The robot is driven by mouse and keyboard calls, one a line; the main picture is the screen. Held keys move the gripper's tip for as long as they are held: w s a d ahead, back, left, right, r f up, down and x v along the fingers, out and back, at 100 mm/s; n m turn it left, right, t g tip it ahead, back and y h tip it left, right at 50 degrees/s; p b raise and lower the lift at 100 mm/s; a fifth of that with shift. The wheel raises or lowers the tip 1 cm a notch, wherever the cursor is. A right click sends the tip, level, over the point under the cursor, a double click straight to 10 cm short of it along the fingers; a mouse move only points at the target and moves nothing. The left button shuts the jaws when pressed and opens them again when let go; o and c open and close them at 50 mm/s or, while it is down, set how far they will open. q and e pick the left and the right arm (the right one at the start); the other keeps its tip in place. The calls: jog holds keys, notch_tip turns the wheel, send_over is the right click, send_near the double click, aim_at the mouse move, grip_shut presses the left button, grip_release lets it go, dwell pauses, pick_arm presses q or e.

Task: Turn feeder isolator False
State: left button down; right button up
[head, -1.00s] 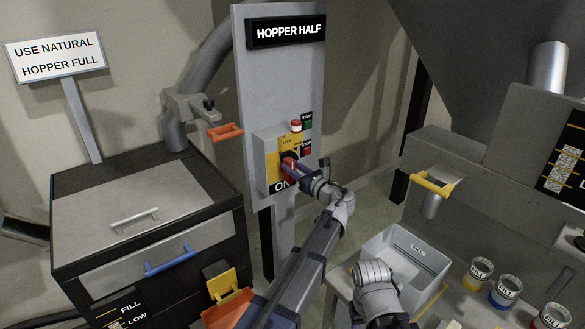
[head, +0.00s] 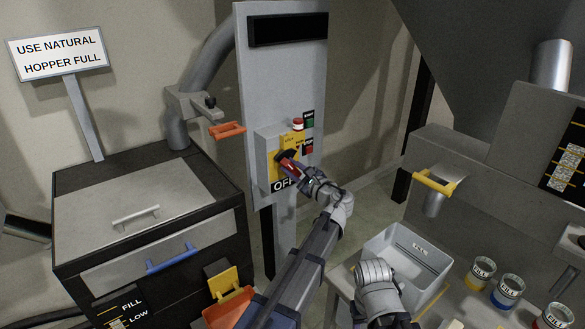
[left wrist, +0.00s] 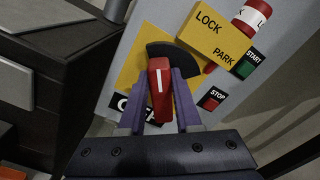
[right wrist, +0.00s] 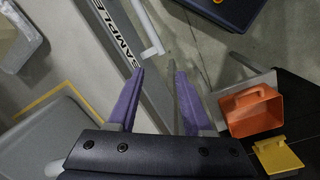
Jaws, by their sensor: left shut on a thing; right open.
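The feeder isolator is a red handle (left wrist: 160,88) on a yellow plate on the grey control box (head: 264,160). In the left wrist view the handle sits between the purple fingers of my left gripper (left wrist: 160,105), which is shut on it. The label below the handle reads "OFF" (head: 282,186) in the head view; the fingers partly cover it in the left wrist view. The display (head: 288,29) at the top of the panel is dark. My right gripper (right wrist: 158,75) is open and empty, above the floor area in the right wrist view.
A grey bin (head: 373,245) stands right of my arm.

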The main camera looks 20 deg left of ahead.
pick_arm(q)
jog(key=n, duration=0.3)
jog(key=f+n+b, duration=0.1)
jog(key=n, duration=0.3)
jog(key=s+n, duration=0.1)
jog(key=n, duration=0.2)
jog(key=shift+a+f, duration=0.3)
jog(key=shift+f, duration=0.05)
jog(key=shift+n+b, duration=0.3)
jog(key=shift+n, duration=0.2)
jog(key=c, duration=0.6)
grip_release()
jog(key=shift+w, duration=0.1)
jog(key=v, duration=0.7)
jog(key=shift+s+d, duration=0.25)
jog(key=shift+d, duration=0.1)
